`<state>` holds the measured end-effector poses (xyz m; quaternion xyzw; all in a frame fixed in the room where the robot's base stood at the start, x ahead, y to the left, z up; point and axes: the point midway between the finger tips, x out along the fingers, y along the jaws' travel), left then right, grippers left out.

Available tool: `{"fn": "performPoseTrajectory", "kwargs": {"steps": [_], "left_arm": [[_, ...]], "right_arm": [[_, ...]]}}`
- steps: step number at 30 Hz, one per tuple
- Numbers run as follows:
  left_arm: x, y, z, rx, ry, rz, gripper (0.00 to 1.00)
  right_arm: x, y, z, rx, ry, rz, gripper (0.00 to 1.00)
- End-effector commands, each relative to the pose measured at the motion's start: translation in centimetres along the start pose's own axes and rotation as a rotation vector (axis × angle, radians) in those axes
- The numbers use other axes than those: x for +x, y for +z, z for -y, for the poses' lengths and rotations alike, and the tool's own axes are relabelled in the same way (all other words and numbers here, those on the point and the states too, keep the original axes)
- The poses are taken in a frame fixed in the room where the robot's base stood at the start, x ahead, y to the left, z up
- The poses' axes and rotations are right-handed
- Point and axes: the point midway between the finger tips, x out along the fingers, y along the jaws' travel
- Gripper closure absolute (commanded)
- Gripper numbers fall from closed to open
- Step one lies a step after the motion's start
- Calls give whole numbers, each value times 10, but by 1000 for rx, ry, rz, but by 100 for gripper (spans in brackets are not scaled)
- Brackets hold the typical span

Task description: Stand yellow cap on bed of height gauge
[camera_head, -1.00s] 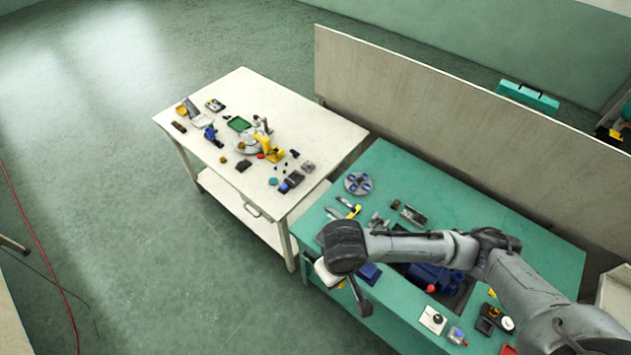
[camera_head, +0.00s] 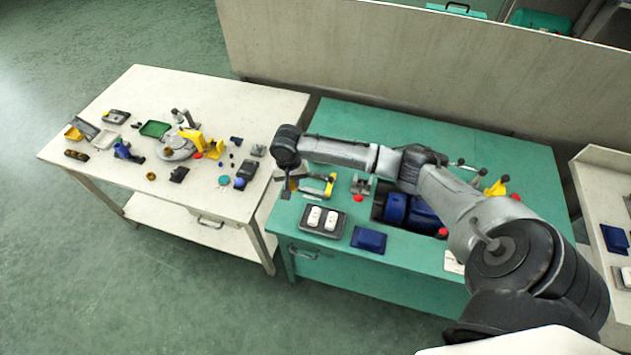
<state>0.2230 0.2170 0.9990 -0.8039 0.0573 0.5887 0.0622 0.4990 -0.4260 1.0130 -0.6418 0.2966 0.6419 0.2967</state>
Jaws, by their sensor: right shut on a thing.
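My right gripper (camera_head: 288,188) hangs over the left end of the green table, beside the gap to the white table. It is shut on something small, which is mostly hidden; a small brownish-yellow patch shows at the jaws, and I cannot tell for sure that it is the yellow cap. On the white table, a round grey plate (camera_head: 172,151) stands by a yellow bracket (camera_head: 193,138) and a grey upright (camera_head: 182,118). I cannot tell which of these, if any, is the height gauge. My left gripper is not in view.
The white table (camera_head: 225,100) holds a green tray (camera_head: 155,129) and several small parts. On the green table (camera_head: 460,140) are a yellow-framed tool (camera_head: 329,185), a tray with white pieces (camera_head: 342,222), a blue box (camera_head: 368,239) and a blue motor (camera_head: 425,216). A board (camera_head: 400,60) stands behind.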

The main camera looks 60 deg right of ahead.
Motion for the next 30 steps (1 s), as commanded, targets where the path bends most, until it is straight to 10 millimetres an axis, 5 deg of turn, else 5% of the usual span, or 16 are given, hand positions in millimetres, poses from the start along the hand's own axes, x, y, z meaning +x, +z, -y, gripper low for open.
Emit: {"fn": "performPoseTrajectory", "kwargs": {"steps": [1, 3, 12, 30], "left_arm": [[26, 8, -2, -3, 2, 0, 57], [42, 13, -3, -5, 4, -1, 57], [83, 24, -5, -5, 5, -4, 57], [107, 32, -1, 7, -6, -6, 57]], "right_arm": [[30, -19, -12, 66, 3, -1, 98], [48, -41, -26, 149, 2, -1, 98], [98, -100, -77, 393, 0, -1, 98], [121, -113, -93, 457, 0, -1, 98]]}}
